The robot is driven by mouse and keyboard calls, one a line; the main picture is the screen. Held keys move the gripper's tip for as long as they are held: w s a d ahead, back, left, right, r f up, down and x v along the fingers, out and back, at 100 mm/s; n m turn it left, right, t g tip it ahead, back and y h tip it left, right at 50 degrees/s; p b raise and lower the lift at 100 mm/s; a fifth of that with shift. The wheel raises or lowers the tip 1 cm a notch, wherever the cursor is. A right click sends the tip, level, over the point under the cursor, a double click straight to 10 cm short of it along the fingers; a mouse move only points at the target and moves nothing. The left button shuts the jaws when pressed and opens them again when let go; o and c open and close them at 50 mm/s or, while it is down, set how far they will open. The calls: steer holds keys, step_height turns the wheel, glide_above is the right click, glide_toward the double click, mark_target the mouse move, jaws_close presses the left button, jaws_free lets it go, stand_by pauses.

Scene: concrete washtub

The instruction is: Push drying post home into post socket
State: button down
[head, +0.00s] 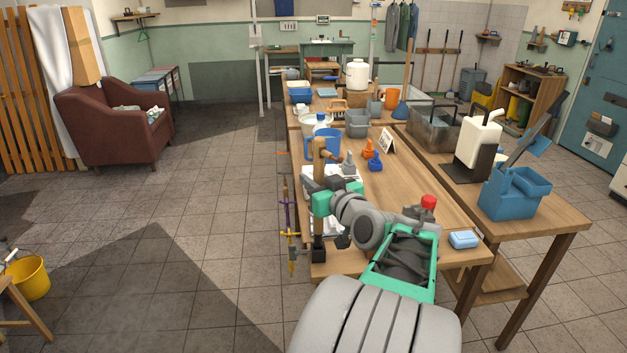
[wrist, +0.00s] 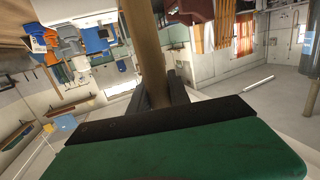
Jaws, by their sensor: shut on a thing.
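The drying post (head: 319,158) is an upright wooden rod with a short crosspiece near its top, at the near left end of the wooden workbench. My gripper (head: 318,186) is shut on the post around its middle. In the wrist view the brown post (wrist: 146,45) stands between the two dark fingers. Below my gripper, the post's lower part runs down to a dark block (head: 318,250) at the bench corner, which looks like the post socket. I cannot tell how deep the post sits in it. The wrist view does not show the socket.
A blue jug (head: 323,143), a grey bottle (head: 348,164) and orange and blue bottles (head: 374,160) stand just behind the post. Purple and yellow rods (head: 289,225) hang beside the bench's left edge. A light blue soap block (head: 463,239) lies right of my arm.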

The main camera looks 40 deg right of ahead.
steer(key=shift+f+b, duration=2.15)
steer(key=shift+b, duration=0.15)
steer(key=c, duration=1.1)
jaws_free()
steer(key=shift+c, duration=0.2)
steer(key=v, duration=0.7)
steer(key=shift+s+a, duration=0.15)
steer(key=shift+s, duration=0.25)
